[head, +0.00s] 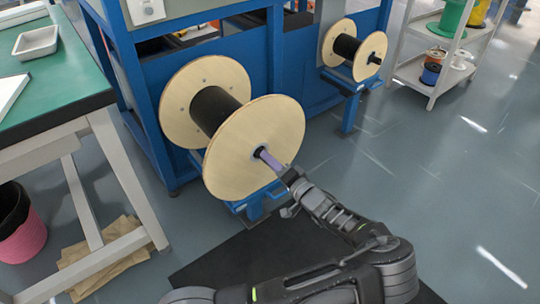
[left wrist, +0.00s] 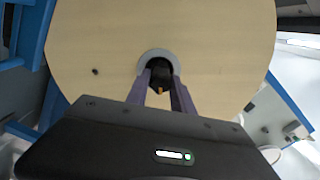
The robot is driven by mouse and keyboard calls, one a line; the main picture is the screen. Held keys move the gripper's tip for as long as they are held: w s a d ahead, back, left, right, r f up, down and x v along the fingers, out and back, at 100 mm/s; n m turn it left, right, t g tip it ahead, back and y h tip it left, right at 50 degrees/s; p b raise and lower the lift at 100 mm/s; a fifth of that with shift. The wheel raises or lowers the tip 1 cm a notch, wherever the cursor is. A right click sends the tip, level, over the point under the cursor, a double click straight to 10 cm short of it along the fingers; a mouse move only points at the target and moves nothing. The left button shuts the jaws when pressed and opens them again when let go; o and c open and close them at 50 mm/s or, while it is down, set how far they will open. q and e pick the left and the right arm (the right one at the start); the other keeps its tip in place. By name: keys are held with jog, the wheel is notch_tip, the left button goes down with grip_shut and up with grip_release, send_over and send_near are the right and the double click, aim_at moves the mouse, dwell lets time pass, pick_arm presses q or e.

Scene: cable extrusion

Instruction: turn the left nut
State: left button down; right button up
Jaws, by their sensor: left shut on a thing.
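The large wooden spool (head: 281,121) stands on the blue machine at centre left, with black cable wound on its core. The left nut (left wrist: 160,77) is a small dark piece at the spool's hub, inside a grey ring (left wrist: 160,55) in the left wrist view. My left gripper (head: 264,156) reaches the hub from the front right. Its two fingers (left wrist: 160,86) lie on either side of the nut and are shut on it. A small orange-gold tip shows between the fingers. The fingers mostly hide the nut in the head view. My right gripper is not in view.
A second, smaller spool (head: 372,56) sits on the blue frame at the back right. A green-topped table (head: 75,65) stands at the left, with a pink bin (head: 22,235) beneath. A white shelf (head: 436,85) with coloured reels is at the upper right. Floor at the right is clear.

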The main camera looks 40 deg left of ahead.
pick_arm(q)
jog(key=n+p, duration=0.8)
jog(key=n, duration=1.3)
jog(key=shift+s+n, duration=0.1)
jog(key=shift+n, duration=0.2)
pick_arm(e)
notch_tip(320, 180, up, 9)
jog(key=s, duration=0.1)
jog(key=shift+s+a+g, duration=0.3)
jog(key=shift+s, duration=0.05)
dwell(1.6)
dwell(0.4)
